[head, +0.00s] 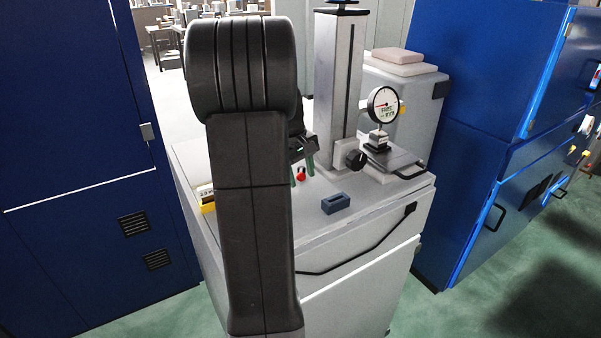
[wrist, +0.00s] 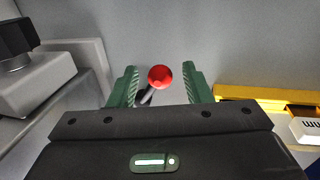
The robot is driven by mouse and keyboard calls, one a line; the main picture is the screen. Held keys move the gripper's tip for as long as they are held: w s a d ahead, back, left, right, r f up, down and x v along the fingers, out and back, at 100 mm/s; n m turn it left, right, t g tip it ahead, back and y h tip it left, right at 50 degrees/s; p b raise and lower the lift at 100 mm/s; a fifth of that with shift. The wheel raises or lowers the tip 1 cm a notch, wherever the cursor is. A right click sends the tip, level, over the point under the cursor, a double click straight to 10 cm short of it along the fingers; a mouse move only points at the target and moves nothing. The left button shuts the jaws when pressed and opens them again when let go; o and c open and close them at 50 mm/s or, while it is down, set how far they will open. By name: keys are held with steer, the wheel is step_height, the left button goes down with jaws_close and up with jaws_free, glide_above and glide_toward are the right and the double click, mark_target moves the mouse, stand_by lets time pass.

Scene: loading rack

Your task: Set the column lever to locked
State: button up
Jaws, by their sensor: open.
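The column lever shows as a red ball knob (wrist: 160,77) on a short dark stem in the wrist view. In the head view the red knob (head: 301,174) is low at the left of the grey column (head: 341,90). My gripper (wrist: 160,84) is open, with one green finger on each side of the knob and a gap to each. In the head view its green fingers (head: 302,171) point down at the knob, and my own arm hides much of the left side. A round dial (head: 385,105) right of the column bears small lettering that seems to read FREE.
A dark blue slotted block (head: 336,203) lies near the front of the bench top (head: 385,205). A yellow holder (head: 208,207) is at the left, also in the wrist view (wrist: 262,94). A plate with a black handle (head: 408,172) is at right. Blue cabinets (head: 475,100) flank the bench.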

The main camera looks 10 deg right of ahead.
jaws_close()
steer(key=shift+d, duration=0.15)
steer(key=d+n, duration=0.1)
steer(key=n, duration=0.1)
steer(key=n+p, duration=0.1)
steer(key=shift+d+r+n+t, duration=0.1)
steer(key=shift+d+n+t, duration=0.3)
steer(key=shift+w+d+n+y+p, duration=0.15)
steer(key=shift+d+n+y+p, duration=0.25)
steer(key=shift+n, duration=0.55)
steer(key=shift+w+d+n+y+p, duration=0.1)
steer(key=shift+w+d+n+p, duration=0.1)
steer(key=shift+d+n, duration=0.6)
steer(key=shift+a+n, duration=0.15)
steer(key=shift+n, duration=0.1)
jaws_free()
steer(key=shift+r, duration=0.1)
